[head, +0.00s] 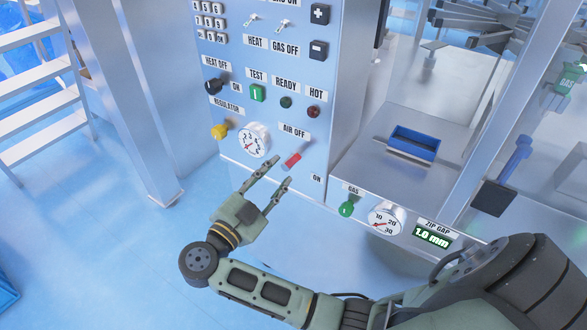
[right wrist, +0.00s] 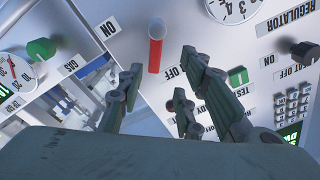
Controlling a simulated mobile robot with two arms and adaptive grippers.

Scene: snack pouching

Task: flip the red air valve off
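The red air valve (head: 291,161) is a short red lever on the machine's front panel. It sits just under the AIR OFF label (head: 295,132) and above the ON label (head: 317,179). In the head view it slants down to the left; which label it is set to is unclear. My right gripper (head: 282,170) is open and empty, its fingertips just below and left of the lever. In the right wrist view the red lever (right wrist: 156,52) shows between the spread fingers, apparently beyond the tips; I see no clear contact. My left gripper is not in view.
A pressure gauge (head: 254,140) and a yellow regulator knob (head: 220,131) are left of the valve. A green gas knob (head: 347,208) and a second gauge (head: 385,217) are lower right. A blue tray (head: 414,142) sits on the metal deck. Open floor lies left.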

